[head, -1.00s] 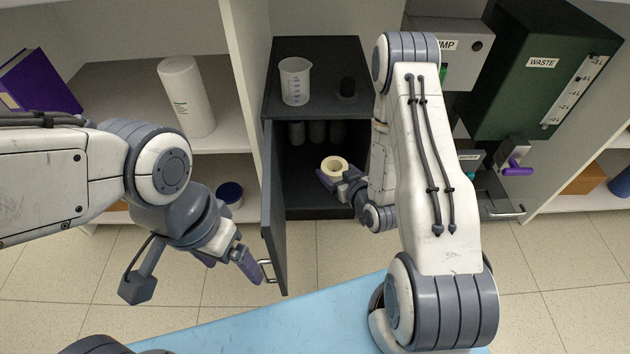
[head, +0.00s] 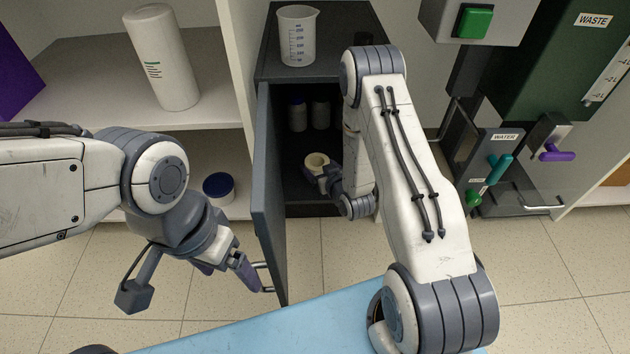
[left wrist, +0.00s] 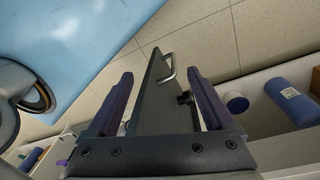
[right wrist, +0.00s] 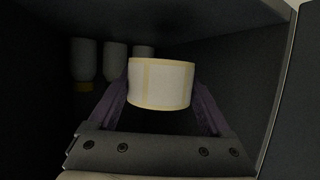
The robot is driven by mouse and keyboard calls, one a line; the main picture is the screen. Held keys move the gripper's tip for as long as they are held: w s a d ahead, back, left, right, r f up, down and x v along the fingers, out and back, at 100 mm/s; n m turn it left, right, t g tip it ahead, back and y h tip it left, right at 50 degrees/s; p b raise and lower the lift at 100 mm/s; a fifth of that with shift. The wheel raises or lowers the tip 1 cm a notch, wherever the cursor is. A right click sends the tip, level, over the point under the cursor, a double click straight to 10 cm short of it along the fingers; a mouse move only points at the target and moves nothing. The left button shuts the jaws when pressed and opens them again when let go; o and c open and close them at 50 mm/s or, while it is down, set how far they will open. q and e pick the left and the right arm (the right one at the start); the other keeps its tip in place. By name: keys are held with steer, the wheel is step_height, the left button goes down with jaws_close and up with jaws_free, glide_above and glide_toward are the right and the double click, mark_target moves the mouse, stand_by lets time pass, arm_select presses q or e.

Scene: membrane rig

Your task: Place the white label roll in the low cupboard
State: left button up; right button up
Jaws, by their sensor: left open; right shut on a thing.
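The white label roll (right wrist: 161,84) is held between the purple fingers of my right gripper (right wrist: 161,95), inside the dark interior of the low cupboard. In the head view the roll (head: 316,161) shows at the cupboard opening with my right gripper (head: 322,172) shut on it. Whether the roll touches the cupboard floor is hard to tell. The low cupboard (head: 310,192) is dark grey, with its door (head: 268,190) swung open on the left. My left gripper (head: 247,280) is open and empty near the door handle (head: 265,268); it also shows in the left wrist view (left wrist: 160,95).
Several pale bottles (right wrist: 83,60) stand at the back left inside the cupboard. A beaker (head: 297,36) stands on the cupboard top. A blue-lidded jar (head: 219,188) is on the shelf left of the door. Water and waste units (head: 490,160) stand to the right.

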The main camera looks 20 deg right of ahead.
mark_target(314, 174)
steer(key=shift+w+a+f, duration=0.25)
steer(key=shift+w+f, duration=0.3)
steer(key=shift+w, duration=0.25)
steer(key=shift+f+b, duration=0.2)
steer(key=shift+b, duration=0.25)
step_height(314, 174, down, 4)
steer(key=b, duration=0.3)
steer(key=shift+r, duration=0.1)
arm_select(q)
step_height(314, 174, down, 4)
steer(key=shift+f, duration=0.25)
arm_select(e)
steer(key=shift+r, duration=0.2)
steer(key=shift+f, duration=0.15)
arm_select(q)
steer(key=shift+f, duration=0.1)
arm_select(e)
steer(key=o, duration=1.2)
steer(key=shift+o, duration=0.2)
